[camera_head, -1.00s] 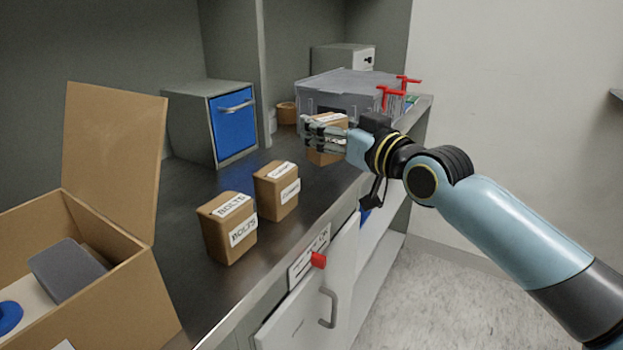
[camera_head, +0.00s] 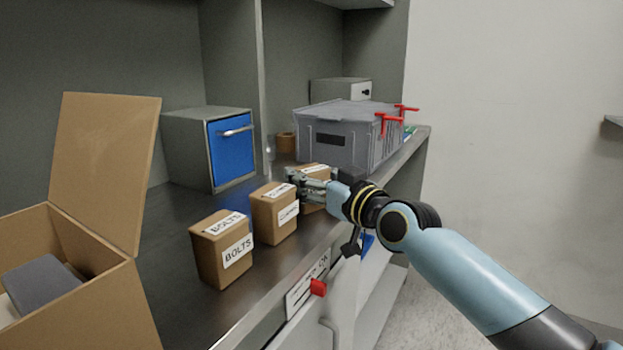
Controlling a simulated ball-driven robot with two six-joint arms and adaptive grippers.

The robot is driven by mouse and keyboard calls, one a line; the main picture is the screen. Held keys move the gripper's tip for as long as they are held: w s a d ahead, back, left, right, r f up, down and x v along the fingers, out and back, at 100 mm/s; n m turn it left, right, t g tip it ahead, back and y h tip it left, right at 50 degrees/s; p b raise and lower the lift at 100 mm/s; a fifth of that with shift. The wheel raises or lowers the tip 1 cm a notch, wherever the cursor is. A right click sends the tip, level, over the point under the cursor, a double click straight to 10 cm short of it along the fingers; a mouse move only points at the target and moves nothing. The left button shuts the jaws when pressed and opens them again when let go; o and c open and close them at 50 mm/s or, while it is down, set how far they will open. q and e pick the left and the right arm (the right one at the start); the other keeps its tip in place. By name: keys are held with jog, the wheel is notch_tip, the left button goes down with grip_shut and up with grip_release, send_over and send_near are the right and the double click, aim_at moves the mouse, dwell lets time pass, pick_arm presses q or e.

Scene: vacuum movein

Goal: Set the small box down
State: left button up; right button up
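My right gripper (camera_head: 305,184) is around a small brown box (camera_head: 316,205) with a white label on top. The box is low at the counter's surface, just right of two like boxes. Its fingers lie across the box and look closed on it; whether the box's underside touches the counter I cannot clearly see. A small box marked BOLTS (camera_head: 221,250) stands at the near left, and another labelled box (camera_head: 273,213) stands between it and the held box. My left gripper is out of view.
A grey lidded crate (camera_head: 338,140) with red clamps stands behind the gripper. A blue-fronted drawer unit (camera_head: 231,150) stands at the back. An open carton (camera_head: 95,285) is at the left. The counter's front edge (camera_head: 262,306) runs close by the boxes.

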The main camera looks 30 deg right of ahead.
jog(key=o, duration=0.4)
jog(key=shift+r, duration=0.25)
jog(key=s+d+p, duration=0.2)
jog(key=s+p, duration=0.3)
jog(key=s, duration=0.7)
jog(key=s+d+f+m+g+h, duration=0.1)
jog(key=s+d+f+g, duration=0.3)
jog(key=f, duration=0.8)
jog(key=s+a+f+g+h, duration=0.15)
jog(key=s+f, duration=0.45)
jog(key=f, duration=0.6)
jog(key=s+d+f+m+g+h, duration=0.1)
jog(key=s+d+f+g, duration=0.3)
jog(key=f, duration=0.8)
jog(key=s+a+f+g, duration=0.2)
jog(key=s+f, duration=0.3)
jog(key=s, duration=0.5)
jog(key=s+a+f+g, duration=0.2)
jog(key=s+f, duration=0.4)
jog(key=s, duration=0.5)
jog(key=s+a+f+g, duration=0.2)
jog(key=s+f, duration=0.3)
jog(key=s, duration=0.5)
jog(key=shift+s+a+f+n+g, duration=0.15)
jog(key=shift+s+a+n+g, duration=0.2)
jog(key=shift+g, duration=0.4)
